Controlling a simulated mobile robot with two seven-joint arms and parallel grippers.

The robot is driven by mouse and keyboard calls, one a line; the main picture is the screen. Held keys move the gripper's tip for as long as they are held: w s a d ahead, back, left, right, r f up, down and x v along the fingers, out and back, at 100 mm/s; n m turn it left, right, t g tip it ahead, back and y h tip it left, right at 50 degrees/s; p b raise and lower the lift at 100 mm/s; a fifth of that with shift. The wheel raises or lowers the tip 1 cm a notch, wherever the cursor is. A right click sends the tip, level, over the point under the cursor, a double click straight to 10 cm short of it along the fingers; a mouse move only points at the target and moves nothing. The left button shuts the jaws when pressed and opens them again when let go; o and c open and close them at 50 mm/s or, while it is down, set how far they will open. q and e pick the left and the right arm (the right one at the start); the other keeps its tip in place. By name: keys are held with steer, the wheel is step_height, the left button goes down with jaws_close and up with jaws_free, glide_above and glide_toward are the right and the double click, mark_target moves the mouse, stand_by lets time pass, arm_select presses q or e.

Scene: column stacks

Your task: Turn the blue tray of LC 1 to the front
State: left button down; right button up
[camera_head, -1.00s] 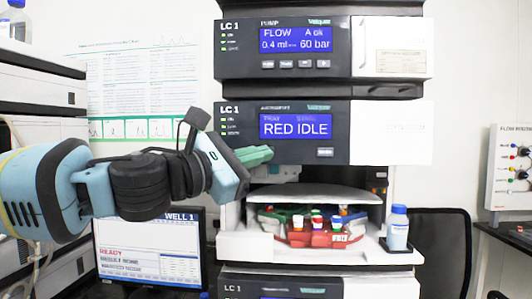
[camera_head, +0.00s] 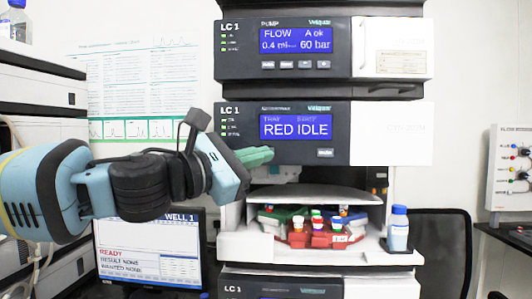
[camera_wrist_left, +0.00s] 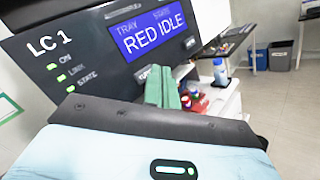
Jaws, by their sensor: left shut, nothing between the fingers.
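The LC 1 autosampler panel (camera_head: 290,110) has a blue display (camera_head: 296,127) reading RED IDLE, with a button (camera_head: 325,152) below it. In the open bay below, a red tray (camera_head: 318,240) with coloured caps faces the front, and a green tray (camera_head: 272,214) sits at its left.
A blue-capped bottle (camera_head: 398,228) stands on the ledge right of the bay. The pump module (camera_head: 290,45) is above. A monitor (camera_head: 150,247) stands below my left arm. A black chair (camera_head: 440,250) is at the right.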

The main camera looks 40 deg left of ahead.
stand_by(0.5)
arm_select(q)
steer(key=shift+w, duration=0.1)
steer(key=shift+w+a, duration=0.2)
steer(key=shift+w, duration=0.1)
steer(key=shift+w+a, duration=0.25)
steer(key=shift+w, duration=0.1)
stand_by(1.0)
steer(key=shift+s, duration=0.1)
steer(key=shift+s+d, duration=0.45)
steer(key=shift+s, duration=0.2)
